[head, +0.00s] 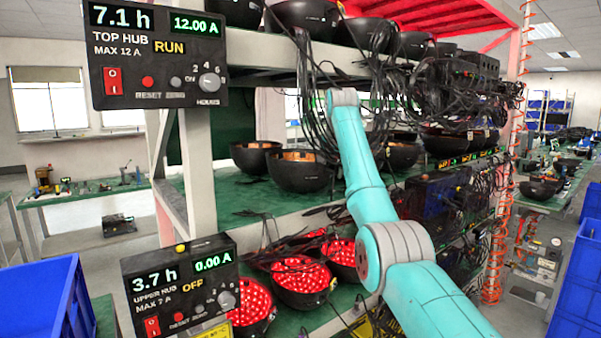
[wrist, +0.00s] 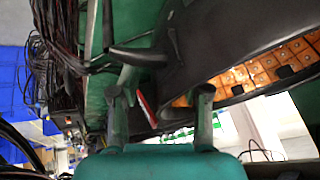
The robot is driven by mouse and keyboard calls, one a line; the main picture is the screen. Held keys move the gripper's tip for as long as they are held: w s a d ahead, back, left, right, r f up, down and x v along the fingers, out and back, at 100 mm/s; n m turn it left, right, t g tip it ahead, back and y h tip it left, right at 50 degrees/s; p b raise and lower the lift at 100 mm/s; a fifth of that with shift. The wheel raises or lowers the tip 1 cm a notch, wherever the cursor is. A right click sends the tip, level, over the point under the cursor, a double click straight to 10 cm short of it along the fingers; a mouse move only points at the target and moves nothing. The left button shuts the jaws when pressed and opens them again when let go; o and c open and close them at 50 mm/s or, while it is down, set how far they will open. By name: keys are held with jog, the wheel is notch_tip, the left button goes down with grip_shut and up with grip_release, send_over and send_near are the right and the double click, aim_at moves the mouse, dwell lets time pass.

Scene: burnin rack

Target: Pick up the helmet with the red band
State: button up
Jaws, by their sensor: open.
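In the wrist view my gripper (wrist: 160,95) is open, its two fingers apart with nothing held between them. A dark helmet (wrist: 215,50) with an orange, tiled inside fills the upper right, close beyond the fingers. A short red strip (wrist: 147,108) shows between the fingers, near this helmet's lower left end; I cannot tell for sure whether it is the helmet's band. In the head view my gripper is hidden behind my arm and hanging cables. Dark helmets (head: 302,171) and (head: 256,157) stand on the green middle shelf; I see no red band on them.
Black cables (head: 320,100) hang thickly from the upper shelf around my arm. Helmets with red-lit insides (head: 300,275) sit on the lower shelf. Control boxes (head: 157,55) and (head: 182,285) front the rack. Blue bins (head: 45,300) stand at both sides.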

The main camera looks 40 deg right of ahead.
grip_shut()
jog(key=shift+r, duration=0.15)
